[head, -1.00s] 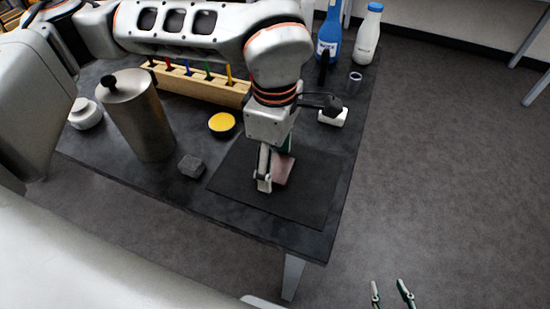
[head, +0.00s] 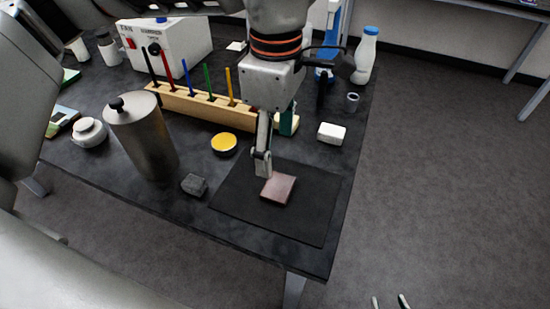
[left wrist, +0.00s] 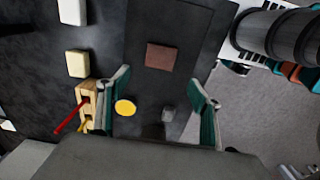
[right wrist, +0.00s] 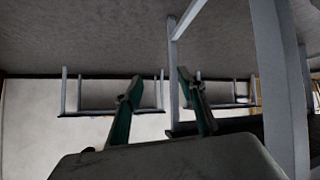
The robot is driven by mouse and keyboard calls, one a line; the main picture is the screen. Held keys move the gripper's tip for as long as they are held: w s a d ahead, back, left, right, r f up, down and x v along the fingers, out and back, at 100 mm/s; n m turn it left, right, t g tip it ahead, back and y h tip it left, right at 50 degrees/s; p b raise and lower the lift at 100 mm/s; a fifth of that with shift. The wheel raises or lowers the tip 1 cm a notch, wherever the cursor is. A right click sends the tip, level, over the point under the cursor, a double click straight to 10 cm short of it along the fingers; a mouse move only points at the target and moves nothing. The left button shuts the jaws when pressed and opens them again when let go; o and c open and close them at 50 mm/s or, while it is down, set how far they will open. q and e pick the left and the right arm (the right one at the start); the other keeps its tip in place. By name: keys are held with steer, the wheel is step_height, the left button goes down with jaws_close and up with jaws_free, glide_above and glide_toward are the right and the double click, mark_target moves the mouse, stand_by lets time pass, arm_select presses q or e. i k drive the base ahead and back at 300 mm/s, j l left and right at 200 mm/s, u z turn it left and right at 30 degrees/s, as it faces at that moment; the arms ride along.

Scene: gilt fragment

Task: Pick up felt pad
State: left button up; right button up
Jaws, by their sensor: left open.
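A flat, dull pink-brown square (head: 278,188), which looks like the felt pad, lies on a black mat (head: 310,222) at the table's front right. In the left wrist view the square (left wrist: 162,56) shows whole, beyond and between the fingertips. My left gripper (head: 275,148) is open and empty, just above and behind the pad. Its two spread fingers also show in the left wrist view (left wrist: 160,80). My right gripper (head: 390,301) is at the bottom edge, off the table. Its fingers stand apart with nothing between them in the right wrist view (right wrist: 160,76).
A grey block (head: 194,184), a yellow-topped round tin (head: 224,144) and a metal canister (head: 143,137) stand left of the mat. A wooden rack (head: 205,106) with coloured sticks is behind. A white block (head: 332,133) and bottle (head: 365,56) are at right.

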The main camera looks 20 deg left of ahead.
mark_target(194, 184)
steer(key=k, duration=1)
